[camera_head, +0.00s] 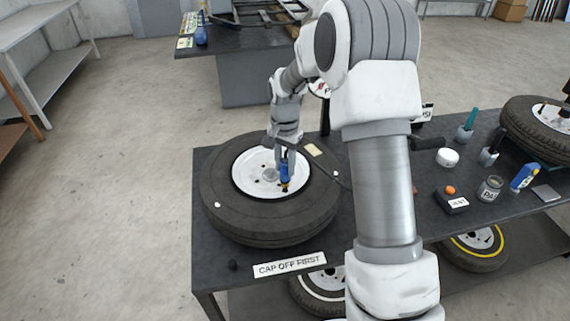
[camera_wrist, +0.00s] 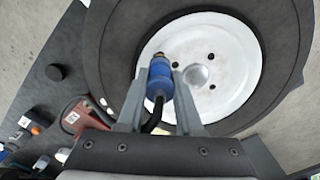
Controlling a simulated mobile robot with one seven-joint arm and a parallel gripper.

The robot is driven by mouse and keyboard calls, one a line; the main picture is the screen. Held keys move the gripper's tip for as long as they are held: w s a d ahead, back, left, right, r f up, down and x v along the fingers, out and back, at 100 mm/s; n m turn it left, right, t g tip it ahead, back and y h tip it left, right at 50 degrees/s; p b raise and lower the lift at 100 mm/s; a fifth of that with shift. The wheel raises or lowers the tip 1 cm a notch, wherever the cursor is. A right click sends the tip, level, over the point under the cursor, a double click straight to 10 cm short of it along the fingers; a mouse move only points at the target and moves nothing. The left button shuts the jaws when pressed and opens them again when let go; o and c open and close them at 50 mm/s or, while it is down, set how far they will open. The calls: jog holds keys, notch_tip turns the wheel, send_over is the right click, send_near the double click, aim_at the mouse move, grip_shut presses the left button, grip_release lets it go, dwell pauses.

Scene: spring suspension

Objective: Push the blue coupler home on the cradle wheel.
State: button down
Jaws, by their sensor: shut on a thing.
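The cradle wheel lies flat on the near left end of the dark bench, with a black tyre (camera_head: 225,215) and a white rim (camera_head: 252,180); its rim (camera_wrist: 225,90) and tyre also fill the upper wrist view. My gripper (camera_head: 284,168) is above the rim, shut on the blue coupler (camera_head: 284,175). In the wrist view the coupler (camera_wrist: 160,82) sits between my two grey fingers (camera_wrist: 159,92), with a brass-coloured end pointing at the rim and a black hose running back. Whether that end touches a valve stem cannot be told.
A small black cap (camera_head: 234,265) and a "CAP OFF FIRST" sign (camera_head: 290,264) are at the bench front. To the right are a white round tub (camera_head: 447,157), a jar (camera_head: 489,188), a blue item (camera_head: 523,177) and another tyre (camera_head: 540,130). My arm hides the bench middle.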

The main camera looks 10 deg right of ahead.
jog(key=shift+f, duration=0.4)
jog(key=shift+c, duration=2.4)
grip_release()
jog(key=shift+r, duration=0.1)
jog(key=shift+r+p, duration=2)
jog(key=shift+r, duration=1.45)
